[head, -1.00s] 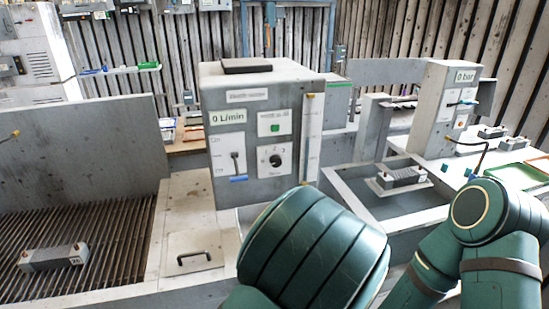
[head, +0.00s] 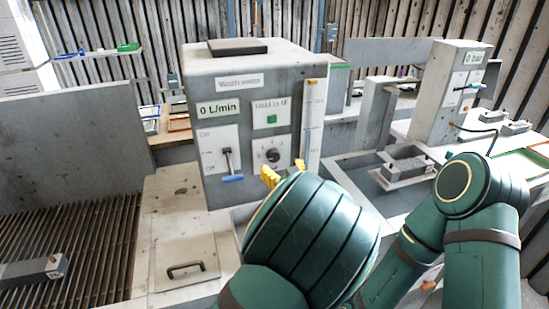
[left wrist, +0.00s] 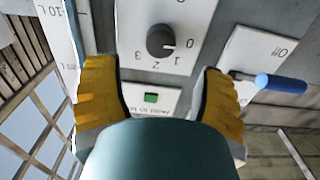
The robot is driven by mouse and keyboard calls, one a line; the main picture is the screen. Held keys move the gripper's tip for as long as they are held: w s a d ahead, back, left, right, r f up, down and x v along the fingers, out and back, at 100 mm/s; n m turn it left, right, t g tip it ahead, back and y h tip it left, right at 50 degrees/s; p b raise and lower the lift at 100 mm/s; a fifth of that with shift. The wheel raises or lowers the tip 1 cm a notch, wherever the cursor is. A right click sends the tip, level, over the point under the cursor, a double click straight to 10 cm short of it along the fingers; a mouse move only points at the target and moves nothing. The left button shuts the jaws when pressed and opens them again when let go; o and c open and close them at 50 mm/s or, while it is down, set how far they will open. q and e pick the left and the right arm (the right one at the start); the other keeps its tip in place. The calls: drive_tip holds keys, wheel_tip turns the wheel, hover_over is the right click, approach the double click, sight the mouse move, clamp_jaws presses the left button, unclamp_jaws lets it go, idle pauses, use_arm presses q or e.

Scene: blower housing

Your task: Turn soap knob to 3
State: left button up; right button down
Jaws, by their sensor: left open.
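The soap knob is a round dark knob (head: 272,156) on a white plate on the front of the grey washer box. In the left wrist view the knob (left wrist: 160,40) has the numbers 0, 1, 2 and 3 around it; its light mark seems to face 0. My left gripper (head: 284,170) is at the lower right of the knob in the head view. In the left wrist view its yellow fingers (left wrist: 155,70) are spread wide and empty, with the knob ahead between and beyond their tips. My right gripper is not in view.
A blue-handled lever (head: 231,178) marked Off is left of the knob, and a green button (head: 271,119) is above it. A gauge strip (head: 312,115) runs down the right of the panel. A lidded hatch (head: 186,262) is below, and a sink stands right.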

sight(274, 156)
use_arm(q)
drive_tip(key=shift+x, duration=3.15)
drive_tip(key=shift+r, duration=0.1)
drive_tip(key=c, duration=1.2)
